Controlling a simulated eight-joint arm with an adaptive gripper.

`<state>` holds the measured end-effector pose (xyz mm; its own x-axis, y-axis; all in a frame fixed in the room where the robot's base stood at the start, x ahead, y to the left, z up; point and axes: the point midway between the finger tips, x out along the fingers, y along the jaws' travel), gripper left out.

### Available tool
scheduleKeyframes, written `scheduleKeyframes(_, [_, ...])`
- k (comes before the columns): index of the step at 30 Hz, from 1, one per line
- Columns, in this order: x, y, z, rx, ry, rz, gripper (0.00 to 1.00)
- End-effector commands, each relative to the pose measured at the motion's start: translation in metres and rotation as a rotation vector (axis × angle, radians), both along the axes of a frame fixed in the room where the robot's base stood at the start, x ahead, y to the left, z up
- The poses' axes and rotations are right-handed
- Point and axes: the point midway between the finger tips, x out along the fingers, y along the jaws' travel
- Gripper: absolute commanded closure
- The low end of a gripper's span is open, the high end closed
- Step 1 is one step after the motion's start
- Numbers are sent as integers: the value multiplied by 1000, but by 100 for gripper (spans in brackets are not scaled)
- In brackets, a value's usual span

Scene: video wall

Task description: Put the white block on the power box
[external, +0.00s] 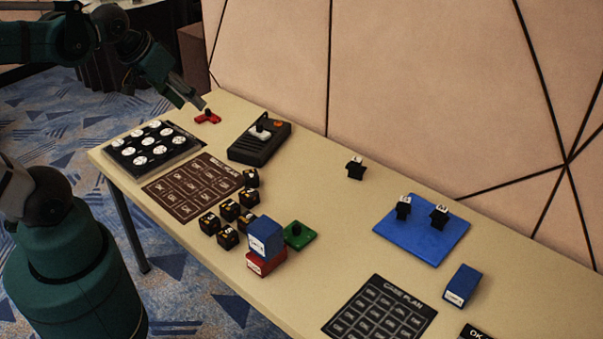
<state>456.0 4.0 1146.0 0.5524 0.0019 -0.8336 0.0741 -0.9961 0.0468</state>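A black box (257,149) with an orange patch at one end, which looks like the power box, lies near the back edge of the table, left of centre. A white block (254,134) with a dark knob rests on top of it. My gripper (200,104) is at the far left end of the table, just above and left of a red piece (207,119) with a dark knob. It is apart from the white block. The fingers are small and dark, so I cannot tell whether they are open or shut, or whether they touch the red piece.
A black panel (180,151) with several white discs lies at the left end, beside a brown plan sheet (180,204). Several black cubes (228,238), stacked blue (265,232) and red (266,264) boxes and a green piece (300,237) stand mid-table. A blue mat (423,245) lies right.

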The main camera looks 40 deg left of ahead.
Motion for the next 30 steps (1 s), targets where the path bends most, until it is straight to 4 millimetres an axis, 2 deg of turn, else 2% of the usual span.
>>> scheduleKeyframes(3, [-11, -3, -4, 24, -20, -39, 62])
scheduleKeyframes(8, [-18, -4, -7, 44, -33, -68, 62])
scheduleKeyframes(30, [-19, -4, -7, 48, -36, -74, 62])
